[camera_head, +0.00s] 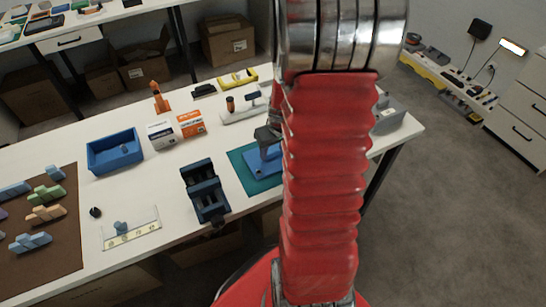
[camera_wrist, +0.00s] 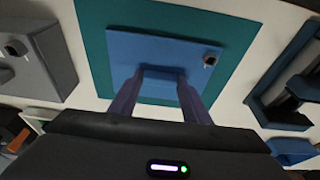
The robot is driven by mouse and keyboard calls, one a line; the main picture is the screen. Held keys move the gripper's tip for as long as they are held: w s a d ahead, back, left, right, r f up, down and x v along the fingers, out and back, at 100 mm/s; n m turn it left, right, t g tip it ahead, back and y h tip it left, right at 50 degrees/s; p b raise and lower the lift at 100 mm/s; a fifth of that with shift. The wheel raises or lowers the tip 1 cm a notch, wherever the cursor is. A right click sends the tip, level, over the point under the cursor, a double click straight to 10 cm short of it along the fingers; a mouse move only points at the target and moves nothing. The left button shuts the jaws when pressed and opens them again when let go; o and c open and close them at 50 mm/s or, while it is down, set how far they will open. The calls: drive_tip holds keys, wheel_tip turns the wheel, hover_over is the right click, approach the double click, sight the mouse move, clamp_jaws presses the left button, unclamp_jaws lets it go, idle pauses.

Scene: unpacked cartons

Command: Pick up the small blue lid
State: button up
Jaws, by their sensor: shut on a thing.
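The blue lid (camera_wrist: 130,50) shows in the wrist view as a flat square plate over a teal mat (camera_wrist: 92,40). A raised blue block (camera_wrist: 160,74) at its middle sits between my fingertips. My gripper (camera_wrist: 161,80) is shut on this block. In the head view the lid (camera_head: 262,164) is partly hidden by my red arm, over the teal mat (camera_head: 245,180). I cannot tell whether the lid touches the mat or is slightly raised.
On the white table are a dark blue stand (camera_head: 204,190) left of the mat, a blue bin (camera_head: 100,160), small boxes (camera_head: 190,123) and a ruler board (camera_head: 133,236). A grey block (camera_wrist: 36,58) flanks the mat in the wrist view. The table's front edge is close.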

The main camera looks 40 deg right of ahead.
sight(272, 153)
wheel_tip(272, 153, up, 10)
idle(0.8)
drive_tip(key=shift+a, duration=0.15)
idle(0.4)
